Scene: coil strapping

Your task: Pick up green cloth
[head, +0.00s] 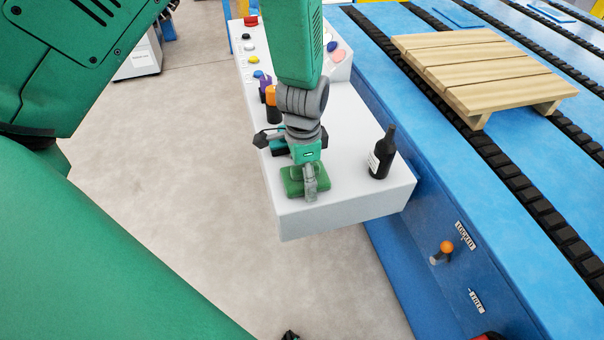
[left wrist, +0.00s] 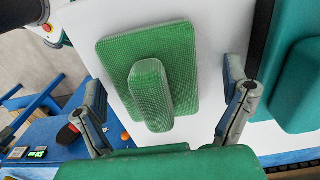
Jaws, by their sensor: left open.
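The green cloth (head: 291,183) lies on the white top of a console near its front end. In the left wrist view it is a textured green pad with a raised ridge (left wrist: 150,95) along its middle. My left gripper (head: 309,185) is over the cloth in the head view and partly covers it. In the left wrist view, the fingers of my left gripper (left wrist: 161,78) are open and spread on either side of the ridge, with nothing held between them. Whether the fingertips touch the cloth or console is unclear.
A dark bottle (head: 382,155) stands right of the cloth on the white console (head: 345,203). A teal object (left wrist: 297,90) lies close beside the right finger. An orange-topped item (head: 272,103) and several buttons are farther back. A wooden pallet (head: 480,68) rests on the blue conveyor (head: 425,95).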

